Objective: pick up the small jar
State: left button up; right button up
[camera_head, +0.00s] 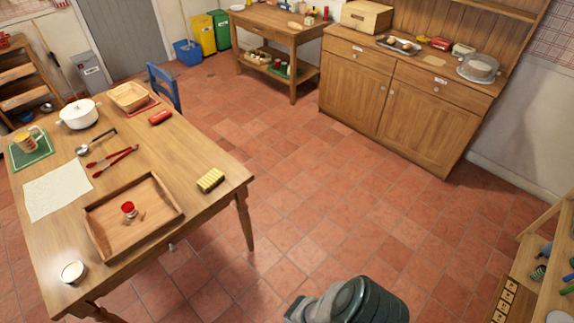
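A small jar with a red lid (128,209) stands in a shallow wooden tray (170,196) on the wooden table at the left. Its lower part is small and hard to make out. A small round pale-topped container (73,272) stands near the table's front left corner, outside the tray. Neither of my grippers is in view. A dark, rounded part of my own body shows at the bottom edge, well to the right of the table.
The table (200,150) also holds red tongs (113,160), a ladle (95,141), a yellow block-like item (210,180), a white pot (78,114), a basket (129,97) and a mug (27,140). A blue chair (165,88) stands behind it. The tiled floor right of the table is clear.

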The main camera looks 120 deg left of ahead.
aim_at(128, 207)
jog(key=u, duration=5.4)
